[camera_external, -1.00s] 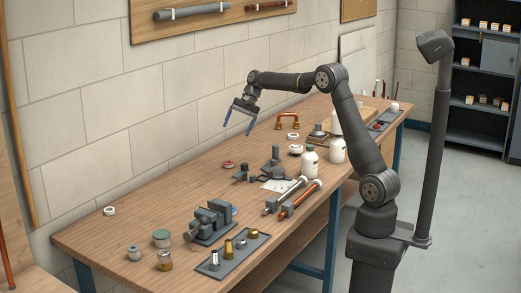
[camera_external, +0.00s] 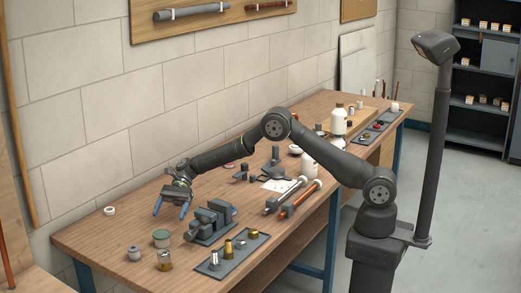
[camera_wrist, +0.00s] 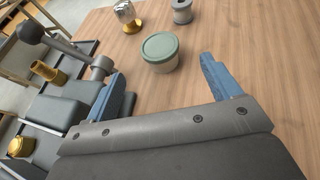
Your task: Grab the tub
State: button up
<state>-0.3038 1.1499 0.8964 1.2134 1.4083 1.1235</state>
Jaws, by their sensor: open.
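The tub (camera_external: 161,238) is a small round container with a green lid and pale sides. It stands upright on the bench near its front left end. In the wrist view the tub (camera_wrist: 160,52) sits beyond the fingertips, roughly between them and a little left of centre. My gripper (camera_external: 171,208) is open and empty, above the bench and behind the tub, apart from it. In the wrist view both blue fingers of my gripper (camera_wrist: 163,85) are spread wide.
A grey vise (camera_external: 211,222) stands close on the right of my gripper. A jar with a gold base (camera_external: 165,260) and a small grey container (camera_external: 134,253) stand near the tub. A tray of fittings (camera_external: 232,258) lies to the right. A white tape roll (camera_external: 109,211) lies at left.

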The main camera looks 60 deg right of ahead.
aim_at(162, 232)
jog(key=x, duration=1.2)
jog(key=shift+s+d+f, duration=0.1)
jog(key=shift+d+f, duration=0.05)
jog(key=shift+f, duration=0.05)
jog(key=c, duration=1)
jog(key=shift+c, duration=0.2)
jog(key=shift+r, duration=0.1)
